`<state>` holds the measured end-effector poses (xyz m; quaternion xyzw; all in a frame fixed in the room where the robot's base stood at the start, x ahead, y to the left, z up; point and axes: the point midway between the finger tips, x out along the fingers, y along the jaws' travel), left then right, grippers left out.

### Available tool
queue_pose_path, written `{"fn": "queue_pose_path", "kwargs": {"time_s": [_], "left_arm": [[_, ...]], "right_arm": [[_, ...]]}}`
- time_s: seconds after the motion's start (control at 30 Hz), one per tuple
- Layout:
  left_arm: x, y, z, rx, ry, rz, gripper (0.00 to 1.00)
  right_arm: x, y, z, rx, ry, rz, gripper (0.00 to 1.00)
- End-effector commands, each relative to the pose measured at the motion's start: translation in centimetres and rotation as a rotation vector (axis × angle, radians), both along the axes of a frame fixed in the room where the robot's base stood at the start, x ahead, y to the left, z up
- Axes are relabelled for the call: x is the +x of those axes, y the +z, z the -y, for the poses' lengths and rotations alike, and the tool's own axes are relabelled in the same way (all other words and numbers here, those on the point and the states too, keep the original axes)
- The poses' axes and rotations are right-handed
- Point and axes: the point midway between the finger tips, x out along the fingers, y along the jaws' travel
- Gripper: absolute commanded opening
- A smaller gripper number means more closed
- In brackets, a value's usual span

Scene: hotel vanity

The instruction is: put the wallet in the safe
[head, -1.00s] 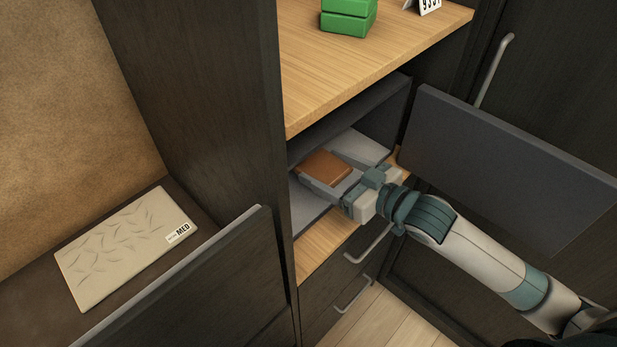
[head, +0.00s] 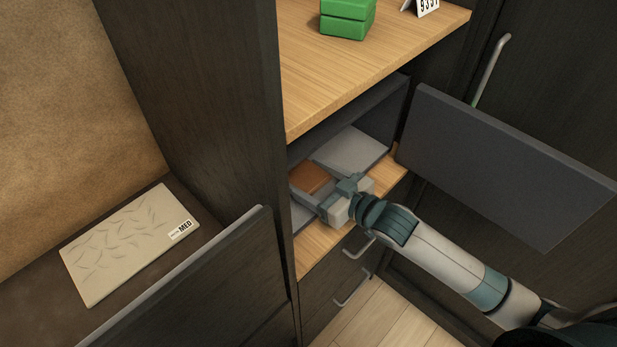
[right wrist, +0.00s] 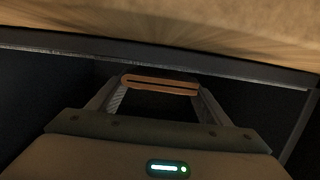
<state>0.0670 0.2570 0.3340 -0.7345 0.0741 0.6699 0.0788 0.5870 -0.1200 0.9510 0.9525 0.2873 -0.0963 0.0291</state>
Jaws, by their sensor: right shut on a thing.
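The brown wallet (head: 312,177) is inside the open grey safe (head: 388,108), toward its left side. My right gripper (head: 308,182) reaches into the safe from the front right and is shut on the wallet. In the right wrist view the wallet (right wrist: 160,84) shows edge-on between the two fingertips. I cannot tell whether the wallet touches the safe floor (head: 350,150). The safe door (head: 505,165) stands open to the right. My left gripper is not in view.
A wooden shelf (head: 365,70) lies above the safe, with a green box (head: 347,18) and a number card (head: 424,6). The safe floor right of the wallet is bare. Drawers with handles (head: 352,290) are below. A beige flat packet (head: 130,243) lies at the left.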

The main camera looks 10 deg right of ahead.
Motion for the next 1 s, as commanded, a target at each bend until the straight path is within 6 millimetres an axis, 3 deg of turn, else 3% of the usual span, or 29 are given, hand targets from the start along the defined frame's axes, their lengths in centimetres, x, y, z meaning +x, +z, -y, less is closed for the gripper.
{"fn": "queue_pose_path", "kwargs": {"time_s": [0.5,0.53,0.6,1.0], "left_arm": [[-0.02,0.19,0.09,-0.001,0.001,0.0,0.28],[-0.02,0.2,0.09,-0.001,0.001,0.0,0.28],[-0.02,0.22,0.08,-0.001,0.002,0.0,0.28],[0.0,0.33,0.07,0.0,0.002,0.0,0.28]], "right_arm": [[-0.01,-1.28,-0.03,0.001,0.001,0.002,0.45],[-0.01,-1.32,-0.01,0.0,0.001,0.002,0.74],[-0.01,-1.26,-0.01,0.0,0.001,0.002,0.9],[0.0,-0.97,0.0,0.0,0.001,0.002,0.9]]}}
